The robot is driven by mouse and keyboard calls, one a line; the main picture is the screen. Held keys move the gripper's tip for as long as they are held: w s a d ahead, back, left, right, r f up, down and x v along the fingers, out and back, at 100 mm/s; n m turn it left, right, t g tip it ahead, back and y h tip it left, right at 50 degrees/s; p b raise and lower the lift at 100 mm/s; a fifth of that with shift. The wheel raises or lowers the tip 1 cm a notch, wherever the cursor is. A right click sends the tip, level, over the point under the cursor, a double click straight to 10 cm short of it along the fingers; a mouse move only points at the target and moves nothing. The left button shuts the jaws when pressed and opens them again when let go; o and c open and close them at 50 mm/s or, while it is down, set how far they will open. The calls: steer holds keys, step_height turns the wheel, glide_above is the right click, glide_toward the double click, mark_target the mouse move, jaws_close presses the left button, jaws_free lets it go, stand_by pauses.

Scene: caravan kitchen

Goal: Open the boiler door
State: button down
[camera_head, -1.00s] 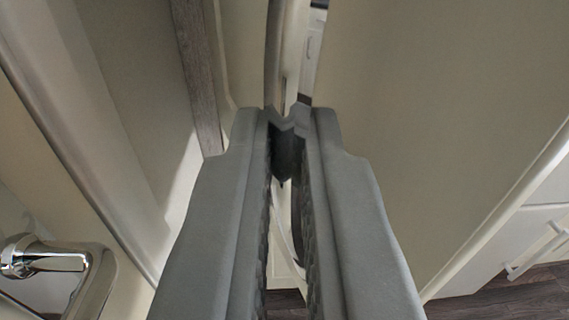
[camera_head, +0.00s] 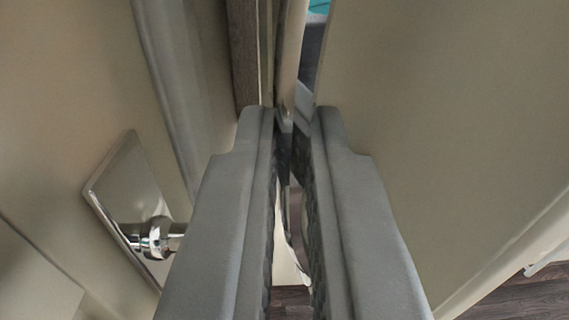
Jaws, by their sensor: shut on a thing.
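My gripper (camera_head: 287,122) fills the lower middle of the view, its two grey fingers almost parallel with a narrow gap. It is shut on a thin part at the edge of the boiler door, which I take to be its handle; the fingers hide most of it. The boiler door seems to be the large plain beige panel (camera_head: 440,130) on the right, its left edge running up beside the fingertips. A narrow gap shows beyond this edge, with a dark area and a bit of teal at the top.
A chrome lever handle on a square plate (camera_head: 140,215) is on another beige panel at the left, close to my left finger. A brown wooden strip (camera_head: 243,55) and a pale rounded edge stand left of the fingertips. Dark wood floor (camera_head: 525,300) shows at the lower right.

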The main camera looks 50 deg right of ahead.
steer(key=c, duration=2)
jaws_free()
steer(key=shift+d+r, duration=0.1)
steer(key=shift+d, duration=0.1)
steer(key=shift+o, duration=0.8)
steer(key=shift+w+d, duration=0.15)
steer(key=shift+d, duration=0.1)
steer(key=shift+a, duration=0.1)
steer(key=shift+s+a, duration=0.2)
steer(key=shift+a, duration=0.05)
steer(key=v, duration=1.6)
steer(key=shift+s+a, duration=0.25)
steer(key=shift+a, duration=0.05)
steer(key=shift+s, duration=0.1)
